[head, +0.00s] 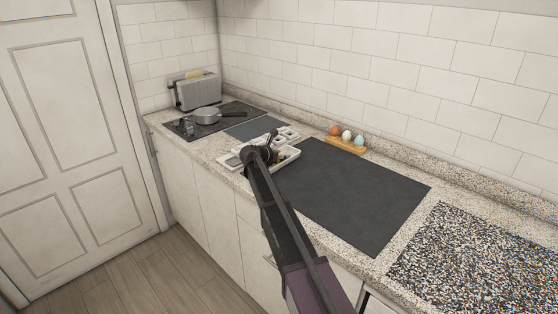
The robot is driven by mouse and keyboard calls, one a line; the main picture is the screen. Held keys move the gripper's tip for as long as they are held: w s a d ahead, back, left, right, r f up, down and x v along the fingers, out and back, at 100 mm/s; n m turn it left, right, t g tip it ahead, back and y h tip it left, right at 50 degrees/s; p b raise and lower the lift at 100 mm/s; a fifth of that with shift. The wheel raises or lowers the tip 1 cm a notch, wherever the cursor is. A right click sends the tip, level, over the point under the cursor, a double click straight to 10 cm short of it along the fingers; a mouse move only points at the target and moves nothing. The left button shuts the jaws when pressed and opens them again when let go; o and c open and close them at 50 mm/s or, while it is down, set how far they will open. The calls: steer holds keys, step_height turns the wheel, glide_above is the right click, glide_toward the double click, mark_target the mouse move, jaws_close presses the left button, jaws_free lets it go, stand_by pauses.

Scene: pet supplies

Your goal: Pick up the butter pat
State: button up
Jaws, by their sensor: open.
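I cannot make out the butter pat in the head view; it is too small to tell or hidden behind my arm. My gripper (270,154) is open, small and dark, at the far end of my arm. It is over or near a white tray (294,153) on the counter, and my arm covers part of this tray. Some small dark and brownish shapes show beside the gripper, too small to name. I cannot tell how high the gripper is above the tray.
A large dark mat (360,195) lies right of the tray. Eggs (347,135) stand in a wooden holder (345,146) near the wall. A pan (206,116) sits on the black hob (240,107), with a toaster (197,92) behind. A speckled board (480,255) lies at the right.

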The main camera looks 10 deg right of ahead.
steer(key=c, duration=0.6)
steer(key=shift+r, duration=0.1)
step_height(320, 180, up, 3)
steer(key=p, duration=0.3)
steer(key=shift+r+p, duration=0.2)
steer(key=shift+p, duration=0.1)
steer(key=s+a, duration=0.1)
steer(key=s, duration=0.4)
steer(key=s+r+p, duration=0.1)
steer(key=s, duration=0.4)
steer(key=s+a, duration=0.1)
steer(key=s, duration=0.5)
steer(key=shift+a+r, duration=0.2)
steer(key=shift+a, duration=0.15)
steer(key=shift+w, duration=0.1)
